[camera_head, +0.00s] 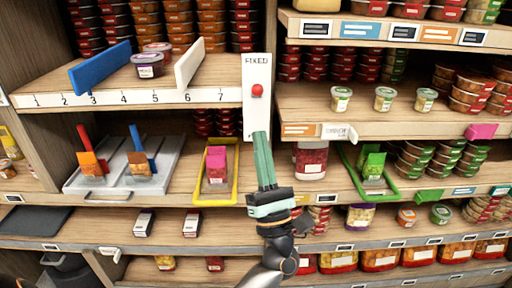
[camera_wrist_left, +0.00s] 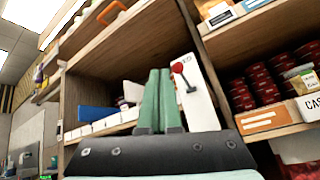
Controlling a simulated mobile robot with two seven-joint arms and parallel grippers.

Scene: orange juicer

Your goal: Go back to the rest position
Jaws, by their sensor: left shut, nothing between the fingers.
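My left gripper (camera_head: 263,135) rises from the bottom of the head view with its green fingers pressed together and empty. It overlaps the lower part of a white upright panel (camera_head: 257,75) that carries a red knob (camera_head: 257,90). In the head view the fingertips appear just below the knob. In the left wrist view the shut fingers (camera_wrist_left: 159,72) point up, left of the red knob (camera_wrist_left: 178,68) on its dark stem. The fingers look apart from the knob there. Their distance to the panel is hard to tell. My right gripper is not in view.
Shelves surround the gripper. A numbered shelf (camera_head: 130,98) holds a blue divider (camera_head: 100,68) and a white divider (camera_head: 189,63). Below are a grey tray (camera_head: 75,178), a yellow-framed tray (camera_head: 232,185) and a green-framed tray (camera_head: 388,191). Stacked tubs fill the right shelves.

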